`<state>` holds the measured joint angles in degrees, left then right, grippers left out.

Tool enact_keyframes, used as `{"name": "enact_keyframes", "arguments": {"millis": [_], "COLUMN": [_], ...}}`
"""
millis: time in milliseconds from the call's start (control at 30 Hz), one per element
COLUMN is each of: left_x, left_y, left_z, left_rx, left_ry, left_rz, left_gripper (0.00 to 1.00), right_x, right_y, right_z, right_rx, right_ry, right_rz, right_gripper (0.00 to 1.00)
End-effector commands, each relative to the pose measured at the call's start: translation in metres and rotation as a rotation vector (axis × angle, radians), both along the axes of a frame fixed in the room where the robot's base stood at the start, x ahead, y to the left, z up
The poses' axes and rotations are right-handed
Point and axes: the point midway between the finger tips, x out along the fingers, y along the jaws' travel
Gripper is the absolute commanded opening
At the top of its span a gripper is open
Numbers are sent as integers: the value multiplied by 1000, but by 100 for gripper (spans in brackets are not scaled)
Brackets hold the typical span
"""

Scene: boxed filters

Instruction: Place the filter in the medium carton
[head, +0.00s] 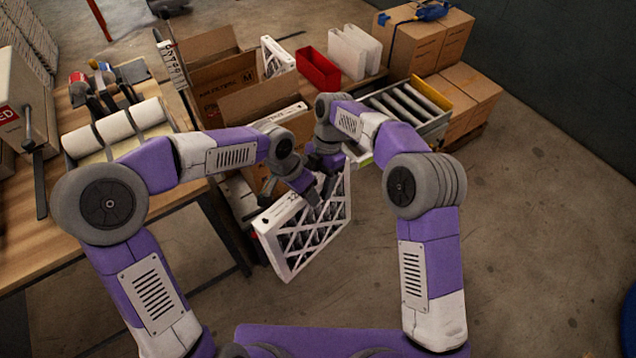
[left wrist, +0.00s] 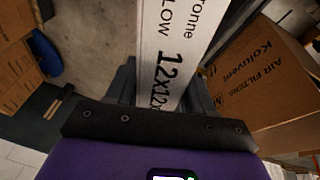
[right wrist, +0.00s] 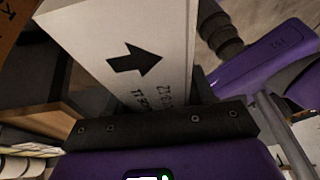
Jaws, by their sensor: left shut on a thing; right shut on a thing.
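A white-framed filter (head: 303,232) with a criss-cross face hangs tilted in front of the bench in the head view. My left gripper (head: 312,197) and my right gripper (head: 331,184) are both shut on its upper edge. Its printed edge fills the middle of the left wrist view (left wrist: 172,45), and an edge with a black arrow shows in the right wrist view (right wrist: 135,55). The medium carton (head: 226,82), brown and marked M, stands open with flaps raised beyond my arms. Its inside is mostly hidden. The filter is apart from it, nearer to me.
A red bin (head: 318,68) and white panels (head: 354,50) are at the back. The floor at right is clear.

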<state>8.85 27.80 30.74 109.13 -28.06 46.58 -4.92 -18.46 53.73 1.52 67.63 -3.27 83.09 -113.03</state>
Motion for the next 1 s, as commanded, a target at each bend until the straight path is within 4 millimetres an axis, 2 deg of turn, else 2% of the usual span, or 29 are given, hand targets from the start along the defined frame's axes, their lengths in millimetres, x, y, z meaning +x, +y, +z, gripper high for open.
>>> {"name": "enact_keyframes", "arguments": {"millis": [67,100,267,500,633,1000], "left_x": [-5,-5,-5,-4,-3,-10], "left_y": [-8,-8,-8,-6,-2,17], "left_z": [2,2,2,2,11,84], "left_rx": [-6,-6,-7,-5,-3,-4], "left_ry": [3,2,2,2,-1,-3], "left_rz": [-24,-26,-23,-18,-15,-15], "left_gripper": [1,59,82,82,82,82], "right_x": [2,2,2,1,1,1], "right_y": [4,4,5,3,3,2], "right_z": [0,0,1,0,0,0], "right_rx": [9,9,10,7,6,5], "right_ry": [-11,-12,-11,-9,-8,-7], "right_rz": [0,0,0,0,0,0], "right_gripper": [18,12,12,12,12,12]}}
